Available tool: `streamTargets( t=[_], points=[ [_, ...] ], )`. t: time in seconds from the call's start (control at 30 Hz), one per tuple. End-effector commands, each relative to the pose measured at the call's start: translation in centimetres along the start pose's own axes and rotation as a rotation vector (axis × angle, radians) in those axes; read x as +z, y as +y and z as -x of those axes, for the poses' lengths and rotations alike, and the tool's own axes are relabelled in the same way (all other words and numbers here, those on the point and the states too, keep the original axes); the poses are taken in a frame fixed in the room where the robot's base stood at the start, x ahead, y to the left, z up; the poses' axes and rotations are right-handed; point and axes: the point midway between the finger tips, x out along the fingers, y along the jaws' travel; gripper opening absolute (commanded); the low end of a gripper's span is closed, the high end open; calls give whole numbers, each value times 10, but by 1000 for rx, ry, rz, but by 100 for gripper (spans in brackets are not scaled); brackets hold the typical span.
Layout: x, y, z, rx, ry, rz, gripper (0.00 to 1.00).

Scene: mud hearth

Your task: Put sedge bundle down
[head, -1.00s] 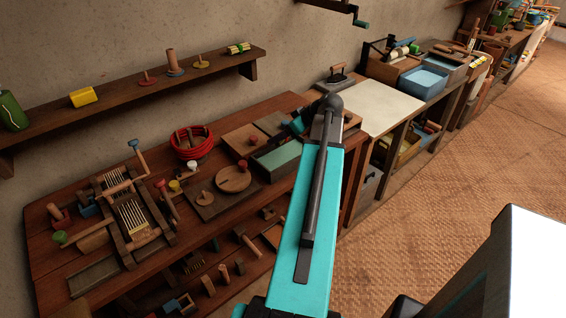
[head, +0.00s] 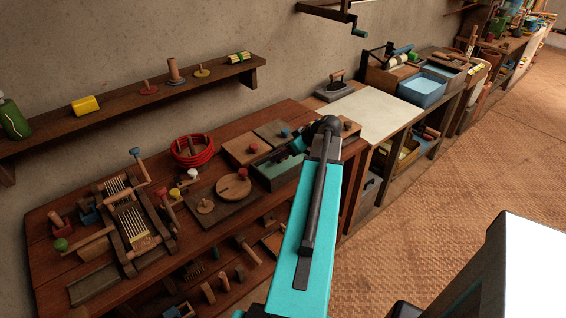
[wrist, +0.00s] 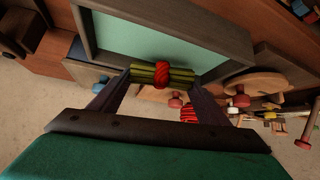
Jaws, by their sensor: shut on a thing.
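The sedge bundle (wrist: 147,76) is a short green bundle with a red tie around its middle. It shows in the wrist view, held crosswise between the fingertips of my gripper (wrist: 162,82), which is shut on it. Just beyond it in that view is a shallow tray (wrist: 221,20) with a pale green floor; the bundle overlaps the tray's near rim in the picture. I cannot tell whether it touches. In the head view, the tray (head: 287,173) is on the bench, with my gripper (head: 262,158) over it; the bundle is not clearly seen there.
Left of the tray are a board with round wooden pieces (head: 232,185), a red coil (head: 192,151) and a wooden frame device (head: 130,219). Lidded boxes (head: 246,148) stand behind it. A pale bare worktop (head: 368,111) lies right. A shelf (head: 140,98) runs along the wall.

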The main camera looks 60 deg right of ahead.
Motion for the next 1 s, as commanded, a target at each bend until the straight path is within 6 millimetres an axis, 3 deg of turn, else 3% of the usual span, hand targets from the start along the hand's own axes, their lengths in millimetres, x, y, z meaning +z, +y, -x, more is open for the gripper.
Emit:
streamTargets(
  t=[0.57,1.0],
  points=[
    [7,0,-6,1,0,-2,44],
    [36,1,-34,1,1,-3,44]
  ],
)
